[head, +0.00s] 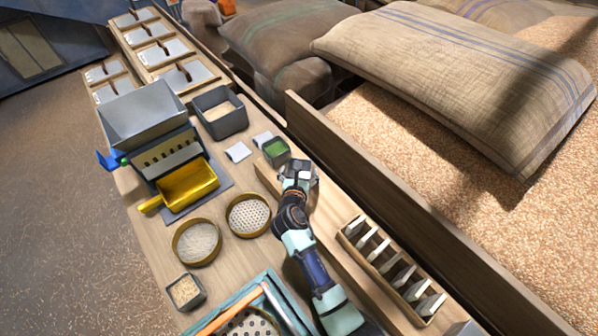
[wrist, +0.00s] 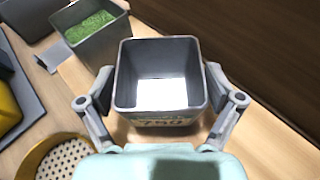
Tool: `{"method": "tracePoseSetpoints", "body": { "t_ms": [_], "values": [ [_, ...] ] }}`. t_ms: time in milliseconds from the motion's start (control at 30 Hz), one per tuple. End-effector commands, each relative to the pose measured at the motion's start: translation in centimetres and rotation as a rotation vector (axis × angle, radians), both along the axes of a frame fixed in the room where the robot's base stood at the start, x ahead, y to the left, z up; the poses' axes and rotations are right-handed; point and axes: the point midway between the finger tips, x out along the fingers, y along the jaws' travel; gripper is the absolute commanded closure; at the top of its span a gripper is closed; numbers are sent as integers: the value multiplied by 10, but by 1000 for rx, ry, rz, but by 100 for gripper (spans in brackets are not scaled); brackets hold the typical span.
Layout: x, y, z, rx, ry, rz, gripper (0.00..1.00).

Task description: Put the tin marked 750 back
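The tin marked 750 (wrist: 160,117) is a square grey open-topped tin, upright, with a pale bare floor inside and its number on the near wall. In the wrist view my gripper (wrist: 160,82) has a finger against each side wall, shut on it. In the head view my gripper (head: 298,170) is above the raised wooden strip near the bench's right side, with the tin (head: 298,166) partly hidden by it. I cannot tell whether the tin touches the wood. A tin of green material (head: 276,150) stands just beyond; it also shows in the wrist view (wrist: 92,32).
Two pale square plates (head: 238,152) (head: 262,139) lie on the bench near a larger grain tin (head: 220,124). A small grain tin (head: 185,291), two round sieves (head: 197,243) (head: 249,215) and a yellow drawer (head: 188,186) stand left. A slotted rack (head: 344,237) stands nearer right, beside the wooden wall (head: 370,185).

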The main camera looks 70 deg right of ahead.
Motion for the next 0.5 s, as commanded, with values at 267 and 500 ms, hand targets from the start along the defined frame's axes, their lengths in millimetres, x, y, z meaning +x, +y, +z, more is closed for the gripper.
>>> {"method": "tracePoseSetpoints", "body": {
  "t_ms": [267,500],
  "values": [
    [0,0,0,0,0,0,0],
    [-6,20,15,0,-1,2,0]
  ]
}}
